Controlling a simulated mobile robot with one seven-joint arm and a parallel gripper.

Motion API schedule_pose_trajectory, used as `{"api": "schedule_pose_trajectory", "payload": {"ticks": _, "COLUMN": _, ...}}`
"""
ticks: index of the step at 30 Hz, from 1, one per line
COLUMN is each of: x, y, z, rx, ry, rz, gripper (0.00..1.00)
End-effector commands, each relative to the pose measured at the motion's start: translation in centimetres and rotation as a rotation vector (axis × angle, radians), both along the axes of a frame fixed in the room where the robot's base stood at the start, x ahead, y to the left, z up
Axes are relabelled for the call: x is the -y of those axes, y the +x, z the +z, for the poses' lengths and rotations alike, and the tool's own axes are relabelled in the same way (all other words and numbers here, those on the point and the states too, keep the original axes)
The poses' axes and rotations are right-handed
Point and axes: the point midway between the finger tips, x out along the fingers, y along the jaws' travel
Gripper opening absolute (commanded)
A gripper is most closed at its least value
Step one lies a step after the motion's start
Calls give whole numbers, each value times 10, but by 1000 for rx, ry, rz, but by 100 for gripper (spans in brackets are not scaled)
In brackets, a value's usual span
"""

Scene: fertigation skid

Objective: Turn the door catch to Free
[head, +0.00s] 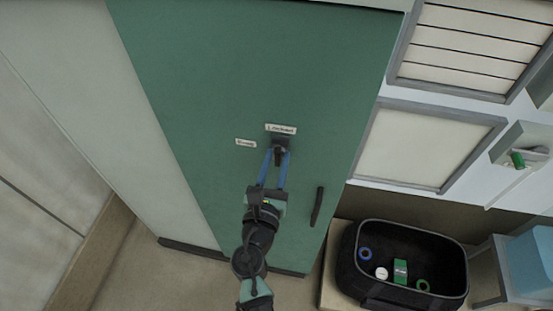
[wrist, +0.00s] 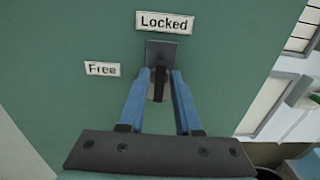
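The green cabinet door (head: 250,60) carries a door catch (head: 280,145) with a grey plate (wrist: 162,52) and a dark lever (wrist: 159,84). The lever points down, under the "Locked" label (wrist: 165,22). The head view also shows my gripper (head: 278,154) there.
A dark door handle (head: 317,206) is to the lower right of my gripper. A black open bin (head: 455,262) with several small items stands at lower right. A wall panel with a green-marked lever (head: 518,159) is at far right. The door face to the left is clear.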

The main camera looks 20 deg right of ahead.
Motion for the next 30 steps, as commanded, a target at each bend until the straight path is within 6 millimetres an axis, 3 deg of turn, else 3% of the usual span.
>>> {"api": "schedule_pose_trajectory", "payload": {"ticks": 1, "x": 0, "y": 0, "z": 0, "rx": 0, "ry": 0, "rz": 0, "gripper": 22}}
{"api": "schedule_pose_trajectory", "payload": {"ticks": 5, "x": 0, "y": 0, "z": 0, "rx": 0, "ry": 0, "rz": 0, "gripper": 0}}
{"api": "schedule_pose_trajectory", "payload": {"ticks": 19, "x": 0, "y": -1, "z": -1, "rx": 29, "ry": 43, "rz": 0, "gripper": 0}}
{"api": "schedule_pose_trajectory", "payload": {"ticks": 30, "x": 1, "y": -1, "z": -4, "rx": 179, "ry": 264, "rz": 0, "gripper": 0}}
